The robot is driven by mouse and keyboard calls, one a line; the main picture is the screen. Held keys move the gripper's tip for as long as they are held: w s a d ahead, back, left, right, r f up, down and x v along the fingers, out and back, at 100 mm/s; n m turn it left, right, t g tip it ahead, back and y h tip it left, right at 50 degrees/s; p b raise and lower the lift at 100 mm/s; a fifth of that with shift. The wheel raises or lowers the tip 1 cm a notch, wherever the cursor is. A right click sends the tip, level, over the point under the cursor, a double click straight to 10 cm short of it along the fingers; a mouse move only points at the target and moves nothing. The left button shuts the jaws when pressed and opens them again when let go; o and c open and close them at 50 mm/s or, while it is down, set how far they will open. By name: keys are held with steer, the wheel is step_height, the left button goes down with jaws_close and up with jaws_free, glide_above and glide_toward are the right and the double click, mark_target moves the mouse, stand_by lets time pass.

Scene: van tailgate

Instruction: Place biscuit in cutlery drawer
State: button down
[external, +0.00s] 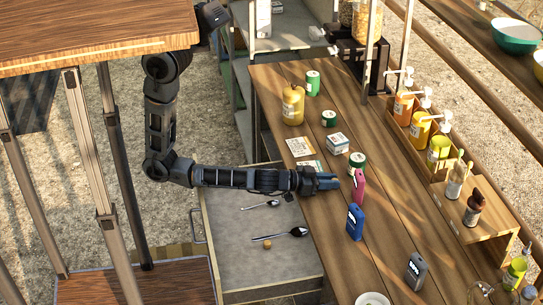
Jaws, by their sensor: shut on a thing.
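The cutlery drawer (235,272) is pulled out below the wooden counter, with its grey floor showing. Two spoons lie in it, one farther back (262,205) and one nearer the front (280,235). A small round brown piece (267,244) lies on the drawer floor below the front spoon; I cannot tell whether it is the biscuit. My gripper (335,181) points right, above the counter's left edge. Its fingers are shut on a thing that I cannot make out. A pink upright item (358,187) is just right of the fingertips; I cannot tell whether they touch.
A blue item (355,222) and a grey one (417,270) stand on the counter. A green can (357,161), a white box (337,143) and a yellow bottle (292,104) stand farther back. A condiment rack (412,138) lines the right side.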

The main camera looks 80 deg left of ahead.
steer(key=shift+f, duration=0.15)
steer(key=c, duration=1)
jaws_free()
steer(key=shift+o, duration=0.2)
steer(key=shift+r, duration=0.25)
steer(key=s, duration=0.3)
steer(key=s+r+b, duration=0.1)
steer(key=s, duration=0.3)
steer(key=s+b, duration=0.1)
steer(key=s, duration=0.2)
steer(key=shift+s+a+r, duration=0.1)
steer(key=shift+s+r, duration=0.05)
steer(key=shift+r, duration=0.15)
steer(key=shift+o, duration=0.7)
steer(key=shift+s+r+b, duration=0.3)
steer(key=shift+s+b, duration=0.05)
steer(key=shift+s, duration=0.4)
